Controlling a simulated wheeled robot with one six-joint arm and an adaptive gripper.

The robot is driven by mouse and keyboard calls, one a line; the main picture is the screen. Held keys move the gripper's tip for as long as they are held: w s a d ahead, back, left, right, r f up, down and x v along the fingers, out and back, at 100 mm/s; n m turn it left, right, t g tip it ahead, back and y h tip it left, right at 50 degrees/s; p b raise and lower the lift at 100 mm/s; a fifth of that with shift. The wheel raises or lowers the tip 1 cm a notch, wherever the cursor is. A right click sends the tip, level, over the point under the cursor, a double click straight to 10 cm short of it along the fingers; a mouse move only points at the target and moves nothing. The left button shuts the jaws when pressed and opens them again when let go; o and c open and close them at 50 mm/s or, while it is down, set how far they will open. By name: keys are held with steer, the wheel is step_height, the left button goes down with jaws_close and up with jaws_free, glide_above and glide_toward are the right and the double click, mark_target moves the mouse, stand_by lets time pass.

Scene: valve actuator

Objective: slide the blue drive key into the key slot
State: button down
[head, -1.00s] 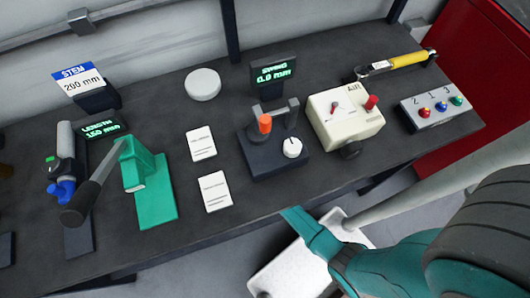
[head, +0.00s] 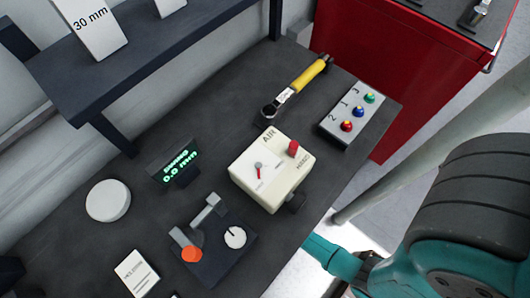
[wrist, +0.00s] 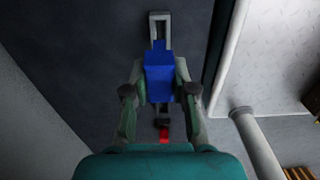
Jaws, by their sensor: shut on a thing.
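In the wrist view my gripper (wrist: 160,92) is shut on the blue drive key (wrist: 159,75), with one finger on each side of its block. A thin blue end of the key points up the picture. It meets or overlaps a pale grey open frame (wrist: 160,18). I cannot tell whether this frame is the key slot, or whether the key is in it or only in front of it. In the head view my arm shows at the lower right, but the gripper and key do not show there.
In the head view the dark bench holds a white AIR box (head: 272,172), a swing display (head: 173,165), a unit with an orange knob (head: 214,245), a button box (head: 352,114) and a yellow-handled wrench (head: 297,88). A red cabinet (head: 362,45) stands behind.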

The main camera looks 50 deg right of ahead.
steer(key=shift+f, duration=2.85)
steer(key=shift+f, duration=1.7)
steer(key=c, duration=0.9)
jaws_free()
steer(key=shift+f, duration=0.1)
steer(key=shift+o, duration=0.2)
step_height(320, 180, up, 12)
steer(key=shift+s, duration=0.1)
